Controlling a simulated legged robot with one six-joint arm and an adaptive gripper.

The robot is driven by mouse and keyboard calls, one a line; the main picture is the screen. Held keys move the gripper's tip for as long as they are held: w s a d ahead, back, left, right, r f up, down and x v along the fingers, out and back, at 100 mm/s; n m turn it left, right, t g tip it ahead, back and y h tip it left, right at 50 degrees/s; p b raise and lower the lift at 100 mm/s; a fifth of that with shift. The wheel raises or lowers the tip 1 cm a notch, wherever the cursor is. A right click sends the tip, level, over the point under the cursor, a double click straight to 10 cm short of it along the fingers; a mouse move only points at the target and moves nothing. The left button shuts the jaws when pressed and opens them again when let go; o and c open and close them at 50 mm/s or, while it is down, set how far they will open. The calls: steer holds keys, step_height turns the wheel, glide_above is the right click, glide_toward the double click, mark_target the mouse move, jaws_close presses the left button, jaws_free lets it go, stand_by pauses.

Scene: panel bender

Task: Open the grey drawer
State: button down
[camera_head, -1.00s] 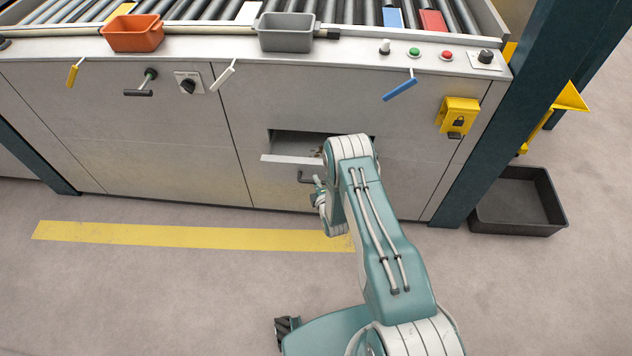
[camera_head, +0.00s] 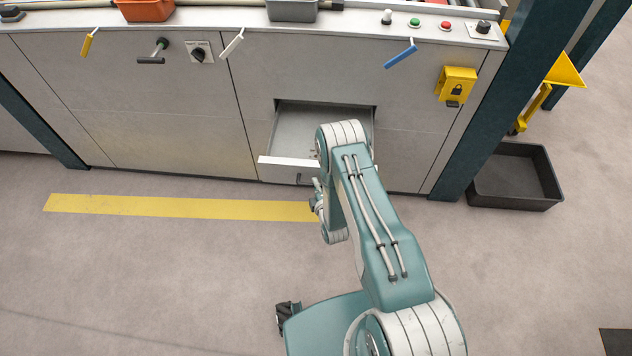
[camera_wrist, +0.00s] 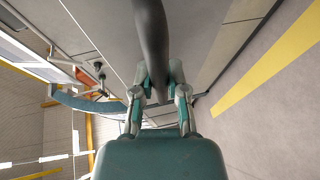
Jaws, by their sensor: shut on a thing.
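The grey drawer (camera_head: 290,162) in the lower front of the machine is pulled well out of its opening. Its light grey inside shows, and the part that I see looks empty. My arm covers its right part. The dark handle (camera_head: 299,178) is on the drawer's front; its right end is hidden by my wrist. My gripper (camera_head: 316,196) is low at the drawer's front, mostly hidden by my arm. In the wrist view, the dark handle (camera_wrist: 151,40) runs between the fingers of my gripper (camera_wrist: 160,82), which are shut on it.
An orange bin (camera_head: 146,9) and a grey bin (camera_head: 292,9) stand on the top ledge. A blue lever (camera_head: 400,54) and a yellow lock box (camera_head: 456,86) are on the front, right. A dark post (camera_head: 500,110) and black crate (camera_head: 515,178) stand further right. Floor before the drawer is clear.

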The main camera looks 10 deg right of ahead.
steer(key=shift+s+f, duration=0.2)
steer(key=shift+f, duration=0.1)
steer(key=c, duration=0.7)
jaws_free()
steer(key=shift+o, duration=0.3)
steer(key=shift+w+r, duration=0.1)
steer(key=shift+w, duration=0.05)
steer(key=shift+r, duration=0.1)
steer(key=s+r, duration=0.2)
steer(key=s, duration=0.9)
steer(key=shift+s+d, duration=0.35)
steer(key=shift+d, duration=0.1)
steer(key=shift+w, duration=0.1)
